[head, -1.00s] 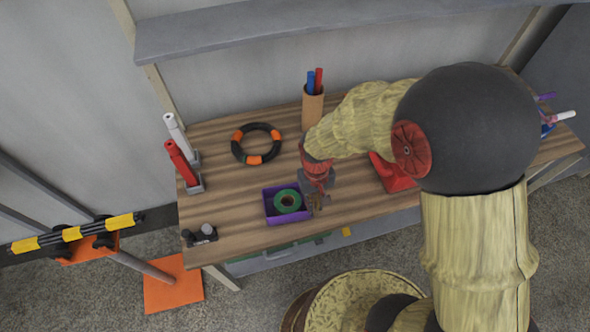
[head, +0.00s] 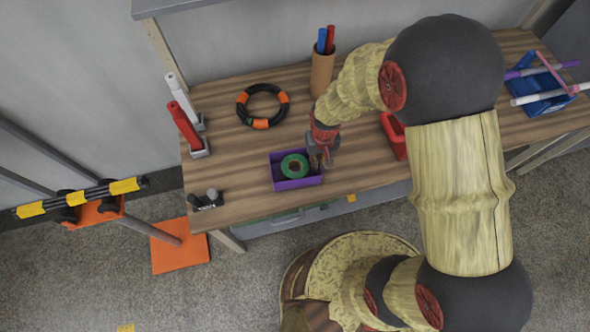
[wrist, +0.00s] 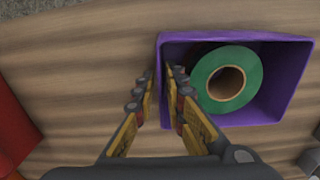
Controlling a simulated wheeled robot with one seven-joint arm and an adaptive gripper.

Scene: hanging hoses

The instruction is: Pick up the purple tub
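The purple tub (head: 297,184) sits on the wooden bench near its front edge, with a green tape roll (head: 294,165) lying inside. In the wrist view the tub (wrist: 297,62) fills the upper right, and the tape roll (wrist: 247,68) shows its brown core. My gripper (head: 323,163) points down at the tub's right end in the head view. In the wrist view my gripper (wrist: 161,82) has its fingers apart, one on each side of the tub's near-side wall. One finger is outside the tub, the other over its inside. Contact with the wall cannot be told.
A red bin (head: 395,136) stands right of my gripper. A brown cup with markers (head: 322,74) and a black-orange ring (head: 262,106) are behind. Red and white tubes (head: 185,126) stand at the left, near a small dark holder (head: 206,200). A blue rack (head: 541,92) is at far right.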

